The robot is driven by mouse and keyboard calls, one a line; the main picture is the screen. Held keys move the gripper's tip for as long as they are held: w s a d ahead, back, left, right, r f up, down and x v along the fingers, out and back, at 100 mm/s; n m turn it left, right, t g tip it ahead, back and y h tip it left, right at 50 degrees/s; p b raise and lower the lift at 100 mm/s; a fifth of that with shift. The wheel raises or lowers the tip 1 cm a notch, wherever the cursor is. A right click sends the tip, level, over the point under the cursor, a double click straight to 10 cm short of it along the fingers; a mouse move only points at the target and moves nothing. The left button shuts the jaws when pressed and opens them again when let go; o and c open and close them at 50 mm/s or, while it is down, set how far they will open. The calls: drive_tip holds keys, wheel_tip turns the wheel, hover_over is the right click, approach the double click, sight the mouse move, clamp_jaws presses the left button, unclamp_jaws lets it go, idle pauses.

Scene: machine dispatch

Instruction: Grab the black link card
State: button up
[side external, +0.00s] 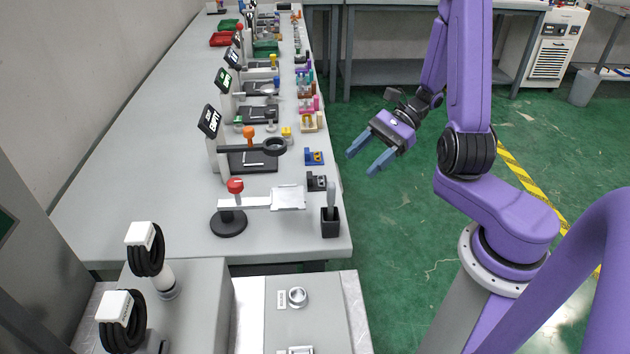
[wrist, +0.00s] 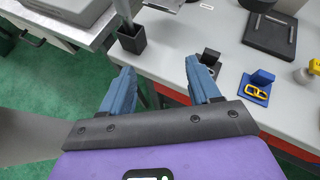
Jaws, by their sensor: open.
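The black link card (side external: 316,181) stands near the right edge of the grey bench, a small black block and base with a greyish link on it. In the wrist view the black link card (wrist: 210,55) shows just past the right finger, which partly covers it. My gripper (side external: 361,163) is open and empty, off the bench edge, to the right of the card and apart from it. In the wrist view my gripper (wrist: 160,66) has its two blue fingers spread wide with nothing between them.
A blue card with a yellow link (side external: 314,157) sits just behind the black one. A black cup (side external: 330,223) with an upright handle stands in front. A red-topped stand with a plate (side external: 287,198) is to the left. Free space lies between bench and arm.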

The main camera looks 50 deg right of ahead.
sight(311, 175)
drive_tip(key=d+f+m+t+h, duration=0.1)
drive_tip(key=d+m+t+h, duration=0.1)
drive_tip(key=d+m+t, duration=0.4)
drive_tip(key=shift+m, duration=0.6)
drive_tip(key=x, duration=1.8)
drive_tip(key=shift+s+a+r, duration=0.1)
drive_tip(key=shift+a, duration=0.15)
drive_tip(key=c, duration=1)
